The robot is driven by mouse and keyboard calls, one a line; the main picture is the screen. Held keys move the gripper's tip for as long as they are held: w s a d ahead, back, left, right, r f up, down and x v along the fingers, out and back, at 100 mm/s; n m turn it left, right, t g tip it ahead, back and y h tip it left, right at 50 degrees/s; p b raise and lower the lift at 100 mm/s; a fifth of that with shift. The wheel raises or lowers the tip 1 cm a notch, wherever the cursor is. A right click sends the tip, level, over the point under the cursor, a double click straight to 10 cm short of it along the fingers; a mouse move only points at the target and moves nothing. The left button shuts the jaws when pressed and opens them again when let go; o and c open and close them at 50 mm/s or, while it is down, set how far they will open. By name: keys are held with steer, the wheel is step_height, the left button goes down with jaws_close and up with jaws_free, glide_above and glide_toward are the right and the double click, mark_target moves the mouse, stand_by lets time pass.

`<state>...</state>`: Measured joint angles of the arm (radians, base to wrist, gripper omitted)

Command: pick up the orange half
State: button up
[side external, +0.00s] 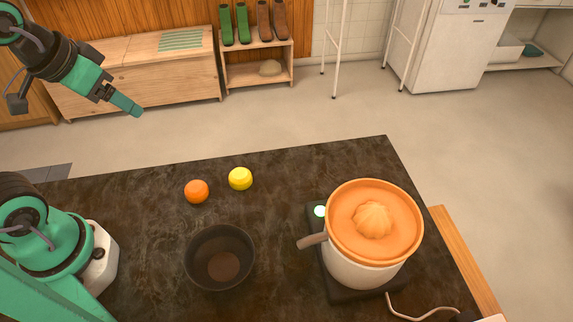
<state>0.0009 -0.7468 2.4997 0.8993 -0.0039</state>
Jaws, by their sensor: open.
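The orange half (196,191) rests on the dark tabletop, left of a yellow lemon-like fruit piece (240,178). My gripper (126,104) is at the upper left, up in the air, well apart from the orange half. Its green jaws point down and to the right. They are open with nothing in them, though the gap between them is hard to see from this side.
A dark bowl (190,264) stands just in front of the fruit. A citrus juicer (355,270) with an orange top and a side spout stands at the right; its cord (425,316) runs to the front. The dark tabletop (310,165) is clear behind and around the fruit.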

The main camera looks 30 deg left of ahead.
steer(key=w+d+f+n+g, duration=0.3)
steer(key=w+f, duration=0.1)
steer(key=f, duration=0.3)
steer(key=n+g, duration=0.3)
glide_above(195, 185)
step_height(195, 185, down, 10)
steer(key=shift+r, duration=0.2)
steer(key=shift+f, duration=0.1)
steer(key=shift+f, duration=1.25)
steer(key=shift+f, duration=0.2)
steer(key=shift+f, duration=2.4)
